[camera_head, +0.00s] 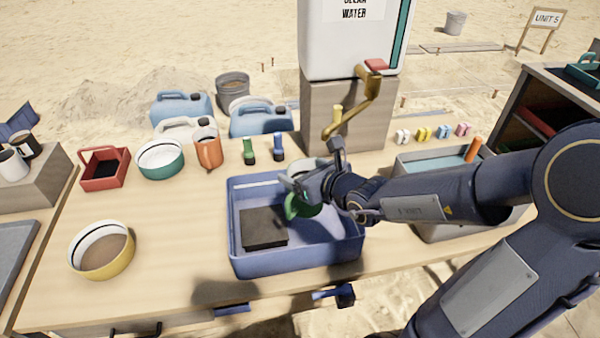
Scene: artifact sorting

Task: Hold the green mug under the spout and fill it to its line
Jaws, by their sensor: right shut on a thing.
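My right gripper (320,186) is shut on the green mug (297,207), whose pale rim shows above the fingers. Gripper and mug are over the blue basin (240,254). The brass spout (350,118) comes down from the white water tank (346,45), with a red piece at its top. Its lower end shows just above and right of the mug; I cannot tell whether it is over the mug's opening. The mug's inside, its line and any water in it cannot be made out. My left gripper is not in view.
A dark block (263,228) sits in the basin. A grey tub (437,158) stands to the right, beneath my arm. A yellow bowl (101,250) sits front left.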

